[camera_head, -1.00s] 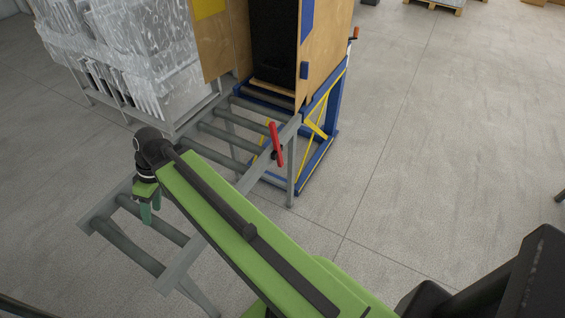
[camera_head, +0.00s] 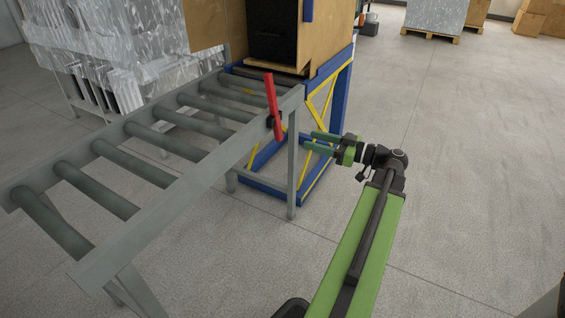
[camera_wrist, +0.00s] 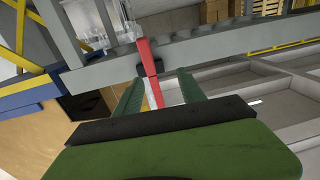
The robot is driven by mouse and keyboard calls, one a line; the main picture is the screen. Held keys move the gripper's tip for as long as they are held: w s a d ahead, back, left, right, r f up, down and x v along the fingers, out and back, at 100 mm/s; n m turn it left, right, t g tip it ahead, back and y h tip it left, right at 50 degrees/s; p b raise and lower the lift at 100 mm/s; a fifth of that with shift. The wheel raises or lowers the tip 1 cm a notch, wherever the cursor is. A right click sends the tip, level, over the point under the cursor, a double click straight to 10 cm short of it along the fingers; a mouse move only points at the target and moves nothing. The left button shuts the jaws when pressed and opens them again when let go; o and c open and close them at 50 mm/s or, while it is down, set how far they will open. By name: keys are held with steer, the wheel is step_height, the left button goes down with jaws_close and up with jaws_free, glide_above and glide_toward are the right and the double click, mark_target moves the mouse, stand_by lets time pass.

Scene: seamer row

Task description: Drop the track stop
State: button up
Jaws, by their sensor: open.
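The track stop is a red lever (camera_head: 272,106) on a dark pivot at the side rail of the roller track, near its far end. It stands nearly upright, its top leaning a little left. My gripper (camera_head: 309,142) is open and empty, just right of the lever's lower part and pointing left at the rail. The lever also shows in the wrist view (camera_wrist: 148,62), between and beyond my two green fingers (camera_wrist: 160,88). I cannot tell whether a finger touches it.
The roller track (camera_head: 165,202) runs from lower left to a blue frame (camera_head: 341,95) with yellow braces. A wooden crate (camera_head: 331,38) with a dark load stands on that frame. Silvery wrapped goods (camera_head: 110,50) stand behind the track.

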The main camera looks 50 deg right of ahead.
steer(key=s+d+f+m+h, duration=0.1)
steer(key=s+d+f, duration=0.2)
steer(key=s, duration=0.1)
glide_toward(281, 133)
steer(key=x, duration=0.9)
steer(key=shift+w+r, duration=0.1)
steer(key=shift+w, duration=0.1)
jaws_close()
stand_by(0.9)
